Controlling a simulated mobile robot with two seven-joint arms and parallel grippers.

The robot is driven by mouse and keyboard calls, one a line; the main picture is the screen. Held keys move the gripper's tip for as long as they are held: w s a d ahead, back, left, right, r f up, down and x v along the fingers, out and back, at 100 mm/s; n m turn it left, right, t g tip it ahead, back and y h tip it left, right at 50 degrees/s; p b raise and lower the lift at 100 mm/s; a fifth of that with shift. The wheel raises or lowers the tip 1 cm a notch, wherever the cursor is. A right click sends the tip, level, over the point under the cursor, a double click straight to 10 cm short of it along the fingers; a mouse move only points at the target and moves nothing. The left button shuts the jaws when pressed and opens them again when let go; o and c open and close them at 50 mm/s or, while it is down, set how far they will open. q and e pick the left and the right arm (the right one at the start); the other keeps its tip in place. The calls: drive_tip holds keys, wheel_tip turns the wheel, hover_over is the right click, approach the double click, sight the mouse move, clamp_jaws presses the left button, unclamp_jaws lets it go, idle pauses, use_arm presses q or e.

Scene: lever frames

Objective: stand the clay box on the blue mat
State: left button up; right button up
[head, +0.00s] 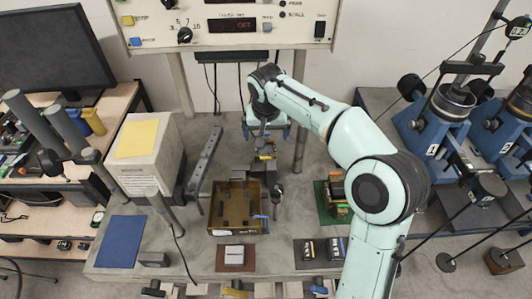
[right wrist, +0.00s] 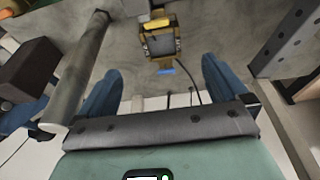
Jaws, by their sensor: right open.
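The blue mat (head: 119,242) lies flat at the left front of the grey bench, and its visible surface is bare. I cannot tell for certain which thing is the clay box. A small pale block (head: 234,252) sits on a brown mat at the front middle, and a small grey block (head: 153,259) stands just right of the blue mat. My right gripper (head: 267,133) is at the back of the bench, far from the blue mat. In the right wrist view its blue fingers (right wrist: 158,88) are apart with nothing between them. My left gripper is not seen.
An amber open tray (head: 237,232) stands mid-bench. A large pale box (head: 140,174) with a yellow top stands behind the blue mat. A green mat (head: 322,205) holding a device and a dark mat (head: 305,262) lie to the right. A cable hangs near the blue mat.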

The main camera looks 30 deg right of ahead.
hover_over(265, 150)
drive_tip(key=s+a, duration=0.1)
drive_tip(key=s, duration=0.1)
wheel_tip(265, 150, down, 5)
drive_tip(key=shift+a+f, duration=0.1)
drive_tip(key=shift+a, duration=0.05)
drive_tip(key=shift+f, duration=0.4)
drive_tip(key=x, duration=0.5)
drive_tip(key=shift+w+d+f, duration=0.1)
drive_tip(key=shift+w+d, duration=0.1)
drive_tip(key=shift+w, duration=0.05)
drive_tip(key=shift+s, duration=0.1)
drive_tip(key=c, duration=1.9)
drive_tip(key=shift+o, duration=0.2)
drive_tip(key=shift+r, duration=0.2)
